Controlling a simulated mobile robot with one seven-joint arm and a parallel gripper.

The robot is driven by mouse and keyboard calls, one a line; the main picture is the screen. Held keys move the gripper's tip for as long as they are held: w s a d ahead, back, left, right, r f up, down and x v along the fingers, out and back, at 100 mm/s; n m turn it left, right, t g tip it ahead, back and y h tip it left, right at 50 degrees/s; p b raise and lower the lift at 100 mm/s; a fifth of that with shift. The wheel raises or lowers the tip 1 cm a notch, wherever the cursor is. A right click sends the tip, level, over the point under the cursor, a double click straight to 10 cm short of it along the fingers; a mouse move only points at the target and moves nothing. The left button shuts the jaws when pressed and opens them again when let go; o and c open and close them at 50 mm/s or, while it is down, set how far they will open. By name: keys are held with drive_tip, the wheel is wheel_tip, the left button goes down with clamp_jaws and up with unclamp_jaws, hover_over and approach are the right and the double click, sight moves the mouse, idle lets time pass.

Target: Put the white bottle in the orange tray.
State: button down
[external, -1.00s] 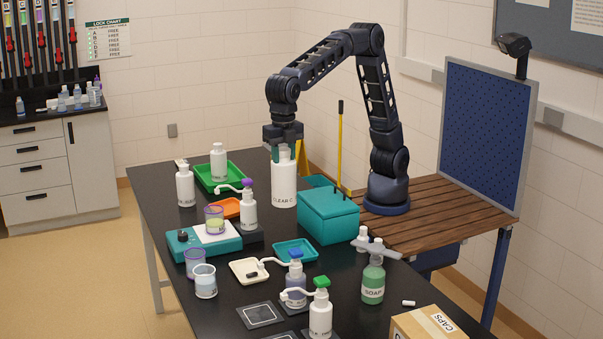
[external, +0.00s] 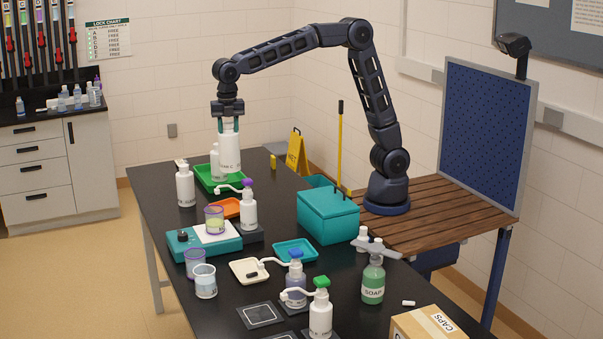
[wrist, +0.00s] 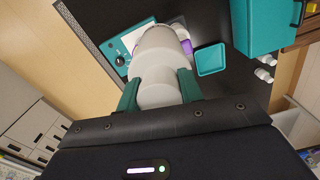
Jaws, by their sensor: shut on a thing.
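In the wrist view this bottle (wrist: 158,65) sits between the teal fingers (wrist: 158,92). I cannot tell whether its base touches the tray. The small orange tray (external: 228,207) lies nearer the camera, partly hidden by a beaker and a white pump bottle (external: 249,212) with a purple top.
The green tray (external: 206,184) is at the table's far end. A teal hotplate (external: 205,247) with a beaker (external: 214,222) stands just in front of the orange tray. A teal box (external: 328,218) stands to the right. Pump bottles crowd the near end.

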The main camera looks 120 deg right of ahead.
drive_tip(key=shift+s+d+m, duration=0.55)
drive_tip(key=shift+s+d, duration=0.6)
drive_tip(key=shift+d, duration=3.8)
drive_tip(key=shift+s+d+m, duration=0.55)
drive_tip(key=shift+s+d, duration=0.55)
drive_tip(key=shift+d, duration=3.8)
wheel_tip(320, 180, down, 25)
drive_tip(key=shift+a+f, duration=0.1)
drive_tip(key=shift+f, duration=0.05)
drive_tip(key=c, duration=0.9)
unclamp_jaws()
